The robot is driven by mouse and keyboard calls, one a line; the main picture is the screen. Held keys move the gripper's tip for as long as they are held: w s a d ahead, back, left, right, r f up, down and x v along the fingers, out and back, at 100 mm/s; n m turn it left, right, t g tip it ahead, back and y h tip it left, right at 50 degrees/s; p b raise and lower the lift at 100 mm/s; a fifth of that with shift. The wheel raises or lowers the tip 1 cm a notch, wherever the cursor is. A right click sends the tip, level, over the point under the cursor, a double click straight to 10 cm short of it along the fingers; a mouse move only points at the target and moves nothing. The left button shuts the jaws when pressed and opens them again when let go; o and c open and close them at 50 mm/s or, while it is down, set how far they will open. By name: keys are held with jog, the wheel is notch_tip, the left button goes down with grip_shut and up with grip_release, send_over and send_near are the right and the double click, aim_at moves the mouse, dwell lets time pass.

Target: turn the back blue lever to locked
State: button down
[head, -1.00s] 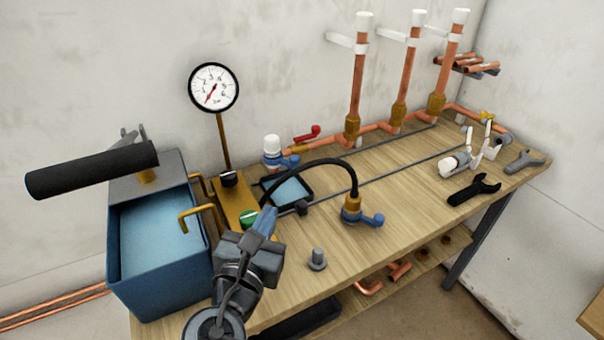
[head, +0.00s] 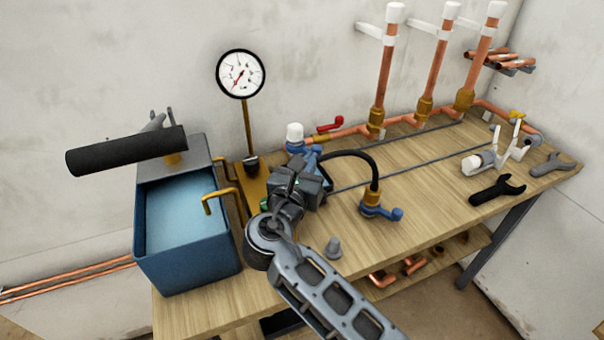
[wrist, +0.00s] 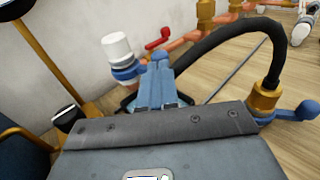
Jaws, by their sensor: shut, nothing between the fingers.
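The back blue lever (head: 298,149) is on the fitting under a white cap (head: 294,132) by the wall. In the wrist view the lever (wrist: 128,72) reaches right from below the white cap (wrist: 117,47) towards my fingertips. My gripper (head: 312,157) is shut and empty, its blue fingers just to the right of that fitting. In the wrist view the fingertips (wrist: 160,67) overlap the lever's end and partly hide it. I cannot tell whether they touch. A second blue lever (head: 395,213) sits on the brass fitting at the front end of the black hose.
A red lever (head: 331,124) is on the pipe behind. A black hose (head: 350,154) arches right of my gripper. A blue tank (head: 190,235) with a black-handled pump and a pressure gauge (head: 240,74) stand left. A grey plug (head: 333,247) stands in front.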

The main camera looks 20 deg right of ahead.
jog(key=shift+w+d, duration=0.35)
jog(key=shift+w, duration=0.05)
